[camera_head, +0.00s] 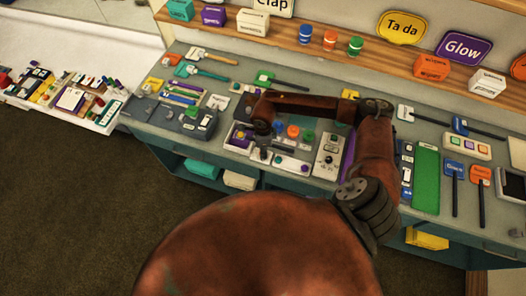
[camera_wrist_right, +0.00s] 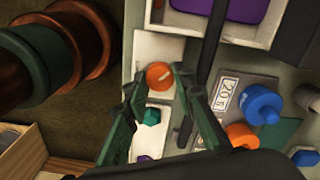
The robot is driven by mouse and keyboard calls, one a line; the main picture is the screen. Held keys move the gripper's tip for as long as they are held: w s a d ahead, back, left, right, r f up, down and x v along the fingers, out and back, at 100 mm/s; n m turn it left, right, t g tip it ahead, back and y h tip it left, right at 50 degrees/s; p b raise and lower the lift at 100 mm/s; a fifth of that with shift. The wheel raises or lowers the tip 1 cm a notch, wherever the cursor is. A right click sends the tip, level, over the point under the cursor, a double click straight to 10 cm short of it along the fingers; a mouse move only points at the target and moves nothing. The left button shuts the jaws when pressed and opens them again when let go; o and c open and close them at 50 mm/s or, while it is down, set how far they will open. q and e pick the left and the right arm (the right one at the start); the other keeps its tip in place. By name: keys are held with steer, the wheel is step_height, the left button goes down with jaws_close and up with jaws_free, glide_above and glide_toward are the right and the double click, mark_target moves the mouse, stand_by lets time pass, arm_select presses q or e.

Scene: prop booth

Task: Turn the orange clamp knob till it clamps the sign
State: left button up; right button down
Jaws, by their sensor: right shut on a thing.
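In the right wrist view, the orange knob (camera_wrist_right: 160,75) with a pale line on top sits on a white plate. My right gripper (camera_wrist_right: 156,80) has its two green fingers closed around it. A dark bar (camera_wrist_right: 208,65) runs just to the right of the knob; whether it is part of a sign I cannot tell. In the head view my right arm reaches left over the bench, and its gripper (camera_head: 262,128) points down among the small controls, where it hides the knob. I cannot tell which sign belongs to the clamp. My left gripper is not in view.
A green knob (camera_wrist_right: 151,116) is close to my fingers. A "20s" panel (camera_wrist_right: 226,93), a blue knob (camera_wrist_right: 261,105) and another orange piece (camera_wrist_right: 241,136) stand to the right. Signs on sticks (camera_head: 453,172) lie at the bench's right. A shelf (camera_head: 330,68) runs behind.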

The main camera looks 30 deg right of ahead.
steer(key=m+b, duration=0.1)
steer(key=m, duration=0.2)
steer(key=shift+f+m, duration=0.1)
steer(key=shift+m, duration=0.3)
steer(key=m+b, duration=0.1)
steer(key=m, duration=0.2)
steer(key=shift+m, duration=0.3)
steer(key=m+b, duration=0.1)
steer(key=m, duration=0.2)
steer(key=shift+m, duration=0.3)
steer(key=m, duration=0.2)
steer(key=shift+m, duration=0.4)
steer(key=m, duration=1.1)
steer(key=shift+w+r+m+p, duration=0.1)
steer(key=shift+r+m+p, duration=0.1)
steer(key=shift+m+p, duration=0.1)
steer(key=c, duration=1.6)
jaws_free()
steer(key=shift+f, duration=0.1)
